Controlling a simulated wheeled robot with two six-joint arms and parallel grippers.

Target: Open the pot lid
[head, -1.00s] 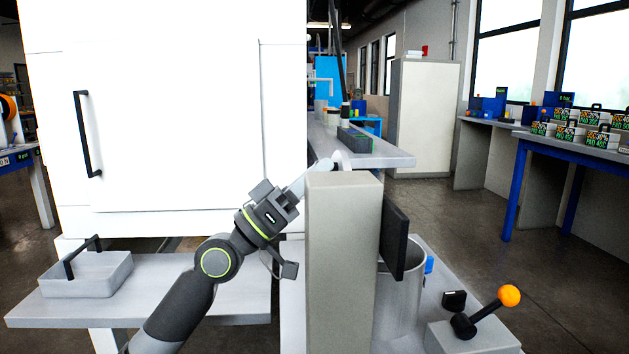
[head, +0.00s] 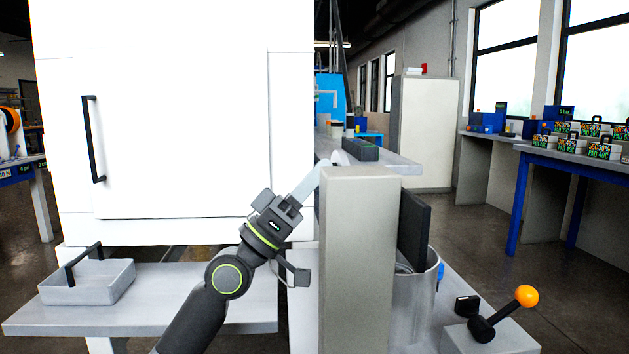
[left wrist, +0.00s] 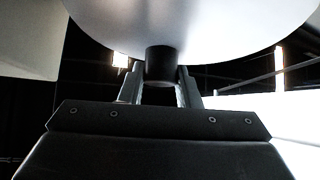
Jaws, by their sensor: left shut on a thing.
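In the left wrist view, my left gripper (left wrist: 161,82) is shut on the dark knob (left wrist: 160,62) of the round, silvery pot lid (left wrist: 190,20). The lid's broad face fills the top of that view. In the head view, my left gripper (head: 326,166) reaches up to the top of a grey post, which hides its fingertips. A pale rounded edge shows there, but I cannot tell whether it is the lid. The metal pot (head: 415,305) stands right of the post. Its rim and part of its inside show, with no lid on the visible part. My right gripper is out of view.
The grey post (head: 355,260) and a dark panel (head: 413,225) stand close to the pot. A lever with an orange knob (head: 526,296) is at right. A white cabinet (head: 185,150) stands behind my arm. A grey tray (head: 88,283) with a black handle sits at left.

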